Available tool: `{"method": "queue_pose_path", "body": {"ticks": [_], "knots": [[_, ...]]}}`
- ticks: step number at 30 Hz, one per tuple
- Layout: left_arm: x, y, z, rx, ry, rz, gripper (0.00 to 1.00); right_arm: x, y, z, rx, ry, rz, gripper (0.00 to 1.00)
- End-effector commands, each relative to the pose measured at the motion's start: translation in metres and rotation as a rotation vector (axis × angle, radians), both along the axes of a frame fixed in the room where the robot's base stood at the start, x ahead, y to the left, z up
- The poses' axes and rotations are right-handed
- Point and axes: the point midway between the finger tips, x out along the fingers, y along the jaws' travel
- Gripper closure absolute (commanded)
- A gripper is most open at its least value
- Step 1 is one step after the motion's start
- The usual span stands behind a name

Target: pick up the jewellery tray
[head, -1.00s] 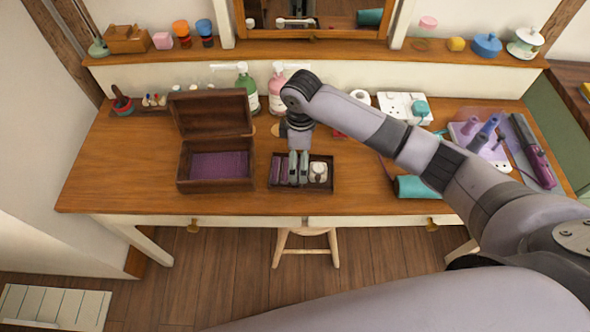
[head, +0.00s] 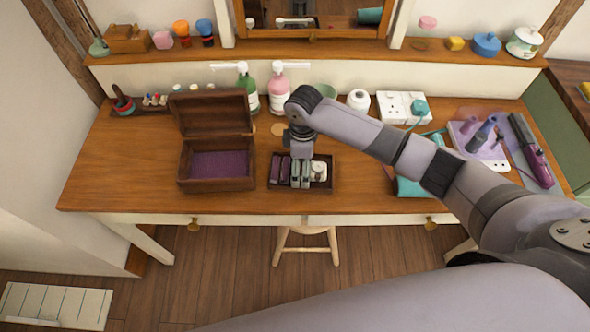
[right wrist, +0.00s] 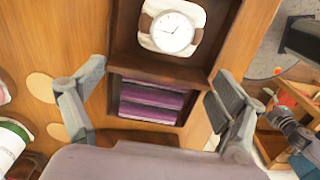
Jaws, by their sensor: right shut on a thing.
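The jewellery tray (head: 318,189) is a small dark wooden tray near the desk's front edge, right of the wooden box. It has purple-lined slots at its left end and a watch (head: 319,169) on a pale cushion at its right end. My right gripper (head: 300,173) reaches down over its middle and is shut on it. In the right wrist view, the fingers (right wrist: 157,77) stand on either side of the tray (right wrist: 165,68), across its narrow width. Whether the tray is clear of the desk I cannot tell.
An open dark wooden box (head: 217,183) stands just left of the tray on the desk (head: 120,180). Green (head: 247,90) and pink (head: 277,90) pump bottles stand behind. A teal roll (head: 408,187) and a hair-tool stand (head: 478,140) are on the right. A stool (head: 305,250) is below.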

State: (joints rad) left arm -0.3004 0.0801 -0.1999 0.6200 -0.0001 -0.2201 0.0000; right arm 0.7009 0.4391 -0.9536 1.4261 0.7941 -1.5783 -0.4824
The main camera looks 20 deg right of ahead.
Motion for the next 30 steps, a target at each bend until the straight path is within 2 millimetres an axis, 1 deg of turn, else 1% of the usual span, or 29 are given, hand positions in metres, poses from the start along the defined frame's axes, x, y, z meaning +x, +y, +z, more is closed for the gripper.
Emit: {"method": "queue_pose_path", "body": {"ticks": [1,4,12,17,20,23,26,30], "knots": [[0.000,0.000,0.000,0.000,0.000,0.000,0.26,0.000,0.000,0.000,0.000,0.000,0.000,0.34],[0.000,0.000,0.000,0.000,0.000,0.000,0.26,0.000,0.000,0.000,0.000,0.000,0.000,0.41],[0.000,0.000,0.000,0.000,0.000,-0.001,0.26,0.000,0.000,0.002,0.002,-0.002,0.000,0.41],[0.000,0.000,0.000,0.000,0.000,-0.001,0.26,0.001,0.000,0.011,0.002,-0.002,0.000,0.41],[0.000,0.000,-0.001,0.000,0.000,-0.001,0.26,0.001,0.001,0.025,0.002,-0.005,0.001,0.41],[0.000,0.000,-0.003,0.000,0.000,-0.001,0.26,0.002,0.001,0.045,0.003,-0.005,0.001,0.41],[0.000,0.000,-0.005,0.000,0.000,-0.001,0.26,0.002,0.001,0.073,0.002,-0.008,0.001,0.41],[0.000,0.000,-0.008,0.000,-0.001,-0.001,0.26,0.002,0.001,0.115,0.003,-0.009,0.001,0.41]]}}
